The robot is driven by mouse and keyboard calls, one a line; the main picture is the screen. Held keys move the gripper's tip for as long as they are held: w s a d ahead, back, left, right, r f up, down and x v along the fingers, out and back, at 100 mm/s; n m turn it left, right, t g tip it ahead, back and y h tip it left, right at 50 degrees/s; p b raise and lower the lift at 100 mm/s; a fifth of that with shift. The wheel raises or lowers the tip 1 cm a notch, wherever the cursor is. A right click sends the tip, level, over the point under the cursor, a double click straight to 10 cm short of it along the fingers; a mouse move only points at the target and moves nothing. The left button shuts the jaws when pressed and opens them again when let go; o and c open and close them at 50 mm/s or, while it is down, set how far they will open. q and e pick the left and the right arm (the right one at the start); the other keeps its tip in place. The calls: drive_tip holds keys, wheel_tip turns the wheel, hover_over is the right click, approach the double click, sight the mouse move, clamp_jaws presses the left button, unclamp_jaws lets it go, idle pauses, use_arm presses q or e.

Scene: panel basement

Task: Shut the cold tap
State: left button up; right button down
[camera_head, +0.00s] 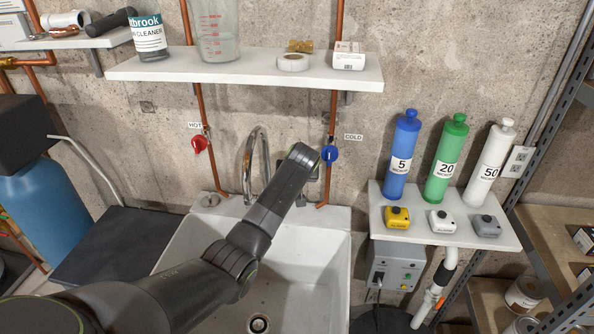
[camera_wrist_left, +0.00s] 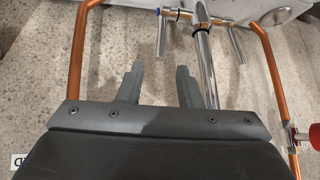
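The cold tap (camera_head: 330,154) is a blue handle on the right copper pipe, beside a COLD label (camera_head: 353,137). My left arm reaches across the sink, and its end is just left of the blue handle in the head view. In the left wrist view, my left gripper (camera_wrist_left: 158,77) has its two grey fingers apart, with nothing between them. The blue tap handle does not show in that view. I cannot tell whether the gripper touches the handle. My right gripper is out of view.
The red hot tap (camera_head: 200,143) is on the left pipe; its red handle also shows in the left wrist view (camera_wrist_left: 305,138). A chrome faucet (camera_head: 250,160) stands between them over the white sink (camera_head: 325,250). A shelf (camera_head: 240,70) overhangs above.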

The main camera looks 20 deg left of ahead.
use_arm(q)
drive_tip(key=b+v, duration=0.1)
drive_tip(key=v, duration=0.7)
drive_tip(key=shift+r, duration=0.2)
drive_tip(key=shift+s+d, duration=0.1)
